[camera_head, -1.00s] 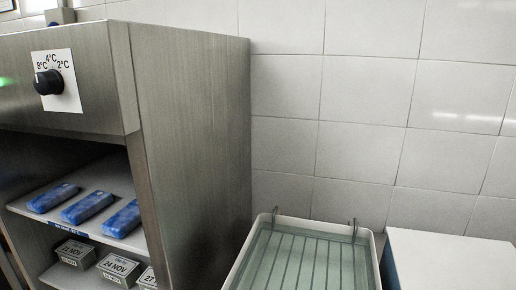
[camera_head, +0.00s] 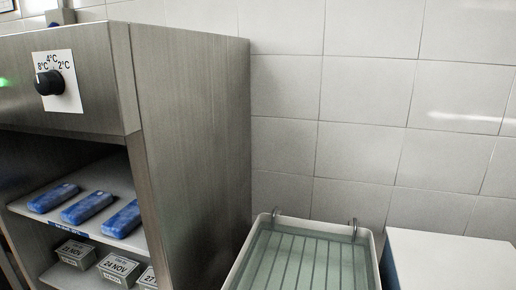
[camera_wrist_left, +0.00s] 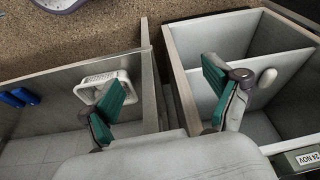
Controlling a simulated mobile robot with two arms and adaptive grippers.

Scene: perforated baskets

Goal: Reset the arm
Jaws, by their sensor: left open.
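My left gripper (camera_wrist_left: 164,96) shows in the left wrist view with its two green-padded fingers spread wide apart. Nothing is between the pads. A small white perforated basket (camera_wrist_left: 96,79) is behind the left finger, inside a grey-walled space. My right gripper is in neither view, and neither arm shows in the head view.
In the head view a steel cabinet (camera_head: 190,130) holds blue packs (camera_head: 88,207) above dated boxes (camera_head: 118,268). A white-rimmed tray (camera_head: 366,262) with two hooks stands right of it, beside a white block (camera_head: 450,262). A divided grey box (camera_wrist_left: 185,52) is in the wrist view.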

